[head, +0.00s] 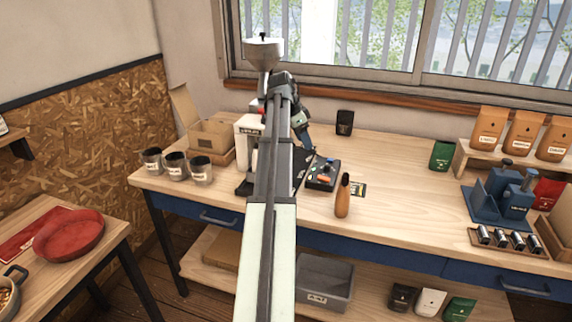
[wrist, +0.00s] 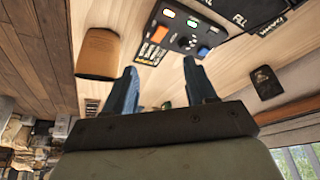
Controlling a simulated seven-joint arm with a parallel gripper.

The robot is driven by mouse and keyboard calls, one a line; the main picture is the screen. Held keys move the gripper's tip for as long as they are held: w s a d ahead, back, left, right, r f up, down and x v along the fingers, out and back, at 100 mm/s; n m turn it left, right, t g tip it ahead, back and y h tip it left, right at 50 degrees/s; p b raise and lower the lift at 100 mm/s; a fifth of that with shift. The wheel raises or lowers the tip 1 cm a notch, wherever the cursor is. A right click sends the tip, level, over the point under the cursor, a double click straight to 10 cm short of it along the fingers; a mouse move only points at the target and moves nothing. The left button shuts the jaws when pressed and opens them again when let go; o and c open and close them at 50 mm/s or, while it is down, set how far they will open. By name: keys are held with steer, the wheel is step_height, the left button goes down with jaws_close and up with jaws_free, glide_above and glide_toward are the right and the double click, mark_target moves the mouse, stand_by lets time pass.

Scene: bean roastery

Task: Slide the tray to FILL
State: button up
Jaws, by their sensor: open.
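A black surface with white lettering shows partly at the top right of the wrist view (wrist: 245,14), one label seeming to read FILL. In the head view its dark edge (head: 303,165) shows right of my arm, which hides much of it. I cannot single out the tray with certainty. A dark control panel (head: 322,173) with coloured buttons lies beside it; the panel also shows in the wrist view (wrist: 184,34). My gripper (head: 304,146) is open and empty above the bench, near the panel; its two blue fingers stand apart in the wrist view (wrist: 162,75).
A black pouch (head: 344,122) stands behind. A white machine (head: 249,130) with a hopper and several cups (head: 176,165) are left.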

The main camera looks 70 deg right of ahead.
steer(key=s, duration=0.4)
steer(key=w+a+n+t, duration=0.2)
steer(key=w+n+t, duration=0.45)
steer(key=n, duration=1.25)
steer(key=shift+n, duration=0.3)
steer(key=x, duration=1.4)
steer(key=shift+d, duration=0.3)
steer(key=shift+c, duration=0.4)
jaws_close()
